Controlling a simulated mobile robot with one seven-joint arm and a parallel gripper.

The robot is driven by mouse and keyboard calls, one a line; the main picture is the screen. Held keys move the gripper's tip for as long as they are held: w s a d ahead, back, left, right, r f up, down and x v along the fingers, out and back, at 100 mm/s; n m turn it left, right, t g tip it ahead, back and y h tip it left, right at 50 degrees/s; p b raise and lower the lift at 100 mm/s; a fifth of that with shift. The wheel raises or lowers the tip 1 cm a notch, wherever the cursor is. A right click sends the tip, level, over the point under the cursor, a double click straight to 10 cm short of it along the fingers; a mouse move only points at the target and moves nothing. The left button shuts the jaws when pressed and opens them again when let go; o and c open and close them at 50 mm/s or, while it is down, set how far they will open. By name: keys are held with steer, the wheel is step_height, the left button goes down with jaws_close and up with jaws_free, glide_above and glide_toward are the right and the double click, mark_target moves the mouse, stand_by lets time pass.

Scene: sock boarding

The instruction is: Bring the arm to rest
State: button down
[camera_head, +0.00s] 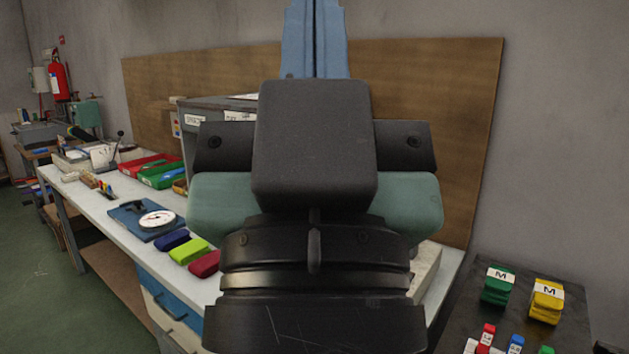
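My gripper (316,40) rises in front of the camera, seen from behind, and fills the middle of the view. Its two light-blue fingers stand side by side with only a thin seam between them, so it looks shut. The fingertips are cut off by the top edge, and nothing held shows. Below the fingers are a dark block, a wide teal hand body and a black wrist, all mine.
A long white bench (88,197) runs along the left, with a dial scale (157,219) and blue, green and red bundles (190,251). At lower right, a dark table (572,325) carries green (497,286) and yellow (546,301) banded bundles. My arm hides the bench's middle.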

step_height(320, 180, up, 17)
steer(key=p, duration=1.4)
steer(key=shift+f, duration=0.2)
